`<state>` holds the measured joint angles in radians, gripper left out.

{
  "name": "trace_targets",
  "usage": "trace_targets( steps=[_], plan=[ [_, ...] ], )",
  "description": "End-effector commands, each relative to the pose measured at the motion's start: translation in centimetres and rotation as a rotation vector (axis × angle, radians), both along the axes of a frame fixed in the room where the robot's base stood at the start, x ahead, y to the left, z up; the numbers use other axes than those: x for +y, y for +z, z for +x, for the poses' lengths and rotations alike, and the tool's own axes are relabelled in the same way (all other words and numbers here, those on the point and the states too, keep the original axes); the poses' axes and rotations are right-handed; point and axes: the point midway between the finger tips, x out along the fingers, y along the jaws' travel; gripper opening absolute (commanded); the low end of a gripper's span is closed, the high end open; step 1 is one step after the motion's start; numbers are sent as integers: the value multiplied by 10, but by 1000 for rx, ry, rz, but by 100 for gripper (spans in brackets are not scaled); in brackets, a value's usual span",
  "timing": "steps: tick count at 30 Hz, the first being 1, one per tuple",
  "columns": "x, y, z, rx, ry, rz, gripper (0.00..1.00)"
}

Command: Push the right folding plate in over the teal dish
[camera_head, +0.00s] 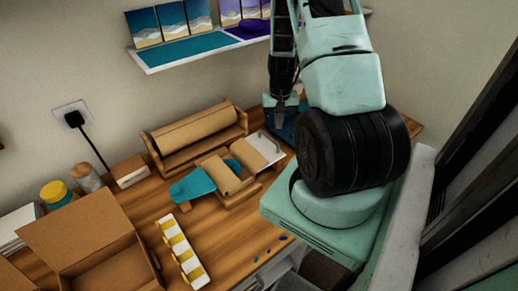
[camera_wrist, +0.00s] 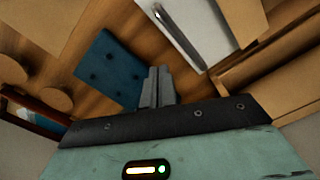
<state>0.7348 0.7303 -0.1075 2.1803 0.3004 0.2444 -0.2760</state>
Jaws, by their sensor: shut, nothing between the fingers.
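My gripper (camera_head: 283,110) is shut and empty, pointing down behind and to the right of the folding fixture. The wrist view shows its two fingers (camera_wrist: 157,85) together. In the head view the teal dish (camera_head: 232,164) shows only in part, between and under the tan plates. One tan plate (camera_head: 218,174) lies at the left of the fixture. The right folding plate (camera_head: 265,147) seems to be the tan one at the right, beside a white panel. My gripper is apart from it. The white panel (camera_wrist: 185,25) shows at the top of the wrist view.
A dark blue pad (camera_wrist: 110,70) with dark dots lies left of the fingers. A teal flat piece (camera_head: 192,187) lies left of the fixture. A long cardboard holder (camera_head: 197,135) stands behind it. An open cardboard box (camera_head: 95,245) and a white strip with yellow pieces (camera_head: 183,252) are in front.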

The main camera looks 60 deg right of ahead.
Motion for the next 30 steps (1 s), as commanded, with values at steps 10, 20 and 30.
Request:
trace_targets(
  steps=[10, 20, 30],
  plan=[
    [0, -17, 0, 0, 0, 0, 0],
    [0, -36, 0, 1, 1, 1, 0],
    [0, -40, 0, 0, 0, 0, 0]
  ],
)
